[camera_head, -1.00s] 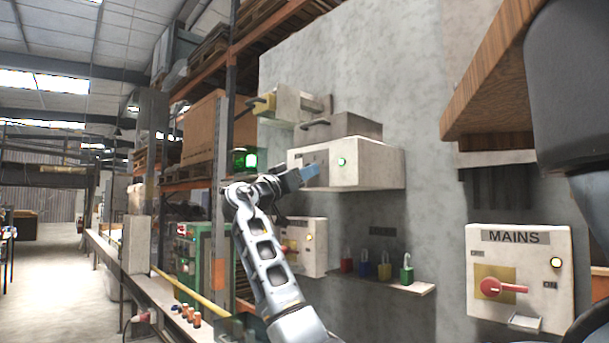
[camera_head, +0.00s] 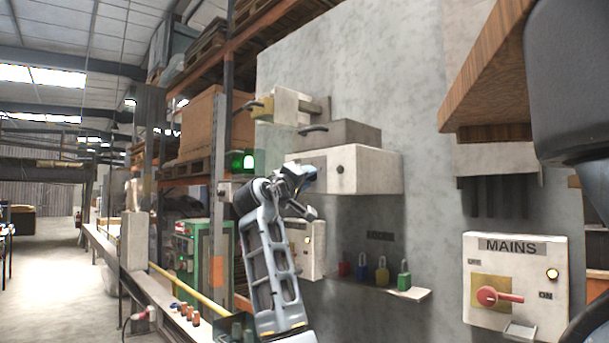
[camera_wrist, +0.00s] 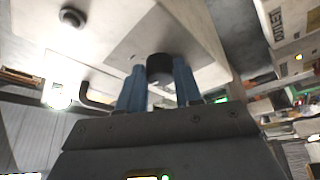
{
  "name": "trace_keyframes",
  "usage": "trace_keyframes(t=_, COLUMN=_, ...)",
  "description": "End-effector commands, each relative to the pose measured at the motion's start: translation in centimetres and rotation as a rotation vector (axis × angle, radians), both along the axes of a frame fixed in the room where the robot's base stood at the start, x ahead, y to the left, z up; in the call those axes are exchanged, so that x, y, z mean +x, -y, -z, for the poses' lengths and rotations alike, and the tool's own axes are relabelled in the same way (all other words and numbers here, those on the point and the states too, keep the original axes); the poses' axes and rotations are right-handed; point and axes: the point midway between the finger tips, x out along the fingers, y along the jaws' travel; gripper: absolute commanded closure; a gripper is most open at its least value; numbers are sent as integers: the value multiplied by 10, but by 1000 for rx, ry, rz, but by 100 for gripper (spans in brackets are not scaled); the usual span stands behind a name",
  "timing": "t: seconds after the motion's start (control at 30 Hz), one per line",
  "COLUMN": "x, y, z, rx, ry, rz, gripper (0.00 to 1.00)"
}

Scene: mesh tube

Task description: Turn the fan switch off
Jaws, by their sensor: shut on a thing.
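The white box with a dark round lamp (camera_head: 340,169) on its front sticks out from the wall in the head view. In the wrist view, a black knob (camera_wrist: 160,69) stands on a grey plate on a white box (camera_wrist: 105,20). The blue fingers of my gripper (camera_wrist: 159,88) are on both sides of this knob and closed on it. In the head view, my gripper (camera_head: 308,186) is at the left end of the box and hides the knob. No switch label is readable there.
A MAINS switch (camera_head: 497,296) with a red handle and lit lamp is at right. Several padlocks (camera_head: 382,271) stand on a small shelf below the box. Other boxes (camera_head: 342,133) stick out above. A lower switch box (camera_head: 312,249) is partly behind my arm.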

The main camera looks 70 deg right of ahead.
Motion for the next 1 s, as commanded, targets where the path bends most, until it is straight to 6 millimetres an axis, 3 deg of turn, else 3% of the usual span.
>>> trace_keyframes(t=0.4, x=0, y=-1, z=-1, rx=80, ry=-146, rz=-1, gripper=96)
trace_keyframes(t=0.9, x=-1, y=0, z=-1, rx=89, ry=-162, rz=0, gripper=96)
trace_keyframes(t=0.93, x=-1, y=-1, z=-1, rx=89, ry=-162, rz=0, gripper=64)
trace_keyframes(t=1.0, x=-1, y=0, z=-1, rx=89, ry=-162, rz=0, gripper=57)
